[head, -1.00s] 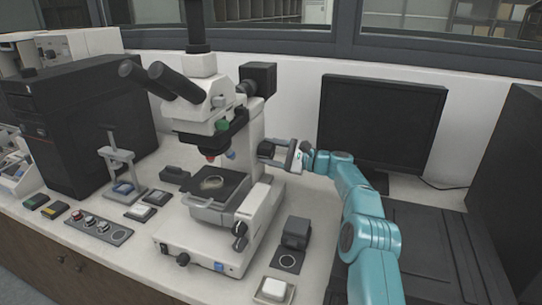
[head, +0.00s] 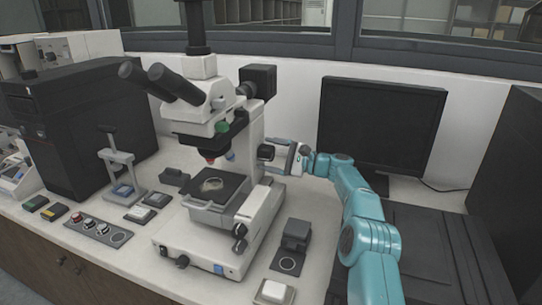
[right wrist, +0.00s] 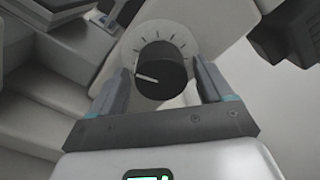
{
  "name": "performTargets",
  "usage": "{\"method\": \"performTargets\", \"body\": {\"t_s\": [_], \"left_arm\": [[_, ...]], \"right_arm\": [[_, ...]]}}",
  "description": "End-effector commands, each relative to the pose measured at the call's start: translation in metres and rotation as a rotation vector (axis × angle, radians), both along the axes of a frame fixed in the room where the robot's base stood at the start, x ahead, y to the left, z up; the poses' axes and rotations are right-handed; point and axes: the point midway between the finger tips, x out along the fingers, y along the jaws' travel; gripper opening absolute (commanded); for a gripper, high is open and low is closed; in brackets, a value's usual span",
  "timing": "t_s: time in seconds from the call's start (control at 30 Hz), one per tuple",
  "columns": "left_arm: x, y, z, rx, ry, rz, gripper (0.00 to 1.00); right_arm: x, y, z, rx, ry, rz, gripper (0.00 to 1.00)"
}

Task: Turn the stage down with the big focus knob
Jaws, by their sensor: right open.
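The microscope (head: 254,131) stands in the middle of the bench, with its stage (head: 219,188) under the objectives, carrying a small round piece. My right gripper (head: 264,152) is at the right side of the microscope's upright. In the right wrist view, a large black knob (right wrist: 161,72) with a white pointer line sits in front of a pale graduated dial (right wrist: 183,39). The open fingers of the gripper (right wrist: 161,88) stand on either side of this knob; contact cannot be told. The knob is hidden in the head view. My left gripper is not in view.
Smaller dark knobs (head: 239,237) are on the right side of the microscope base. A monitor (head: 381,122) stands behind my right arm. A dark block on a pad (head: 295,234) and a white-topped button box (head: 273,292) lie right of the base.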

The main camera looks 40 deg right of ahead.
Motion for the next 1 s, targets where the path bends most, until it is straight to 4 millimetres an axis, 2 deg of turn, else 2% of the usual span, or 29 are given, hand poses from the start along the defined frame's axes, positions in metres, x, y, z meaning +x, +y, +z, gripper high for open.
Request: {"method": "performTargets", "body": {"t_s": [0.17, 0.6, 0.8, 1.0], "left_arm": [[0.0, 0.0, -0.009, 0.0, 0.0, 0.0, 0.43], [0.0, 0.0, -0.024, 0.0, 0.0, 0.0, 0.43], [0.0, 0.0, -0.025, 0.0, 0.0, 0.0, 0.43], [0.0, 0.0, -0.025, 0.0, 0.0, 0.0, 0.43]], "right_arm": [[-0.019, -0.01, -0.002, 0.0, 0.0, -0.003, 0.8], [-0.118, -0.06, -0.004, 0.0, 0.002, -0.004, 0.8], [-0.141, -0.071, -0.004, 0.0, 0.001, -0.001, 0.8], [-0.146, -0.073, -0.004, 0.0, 0.002, 0.0, 0.8]]}}
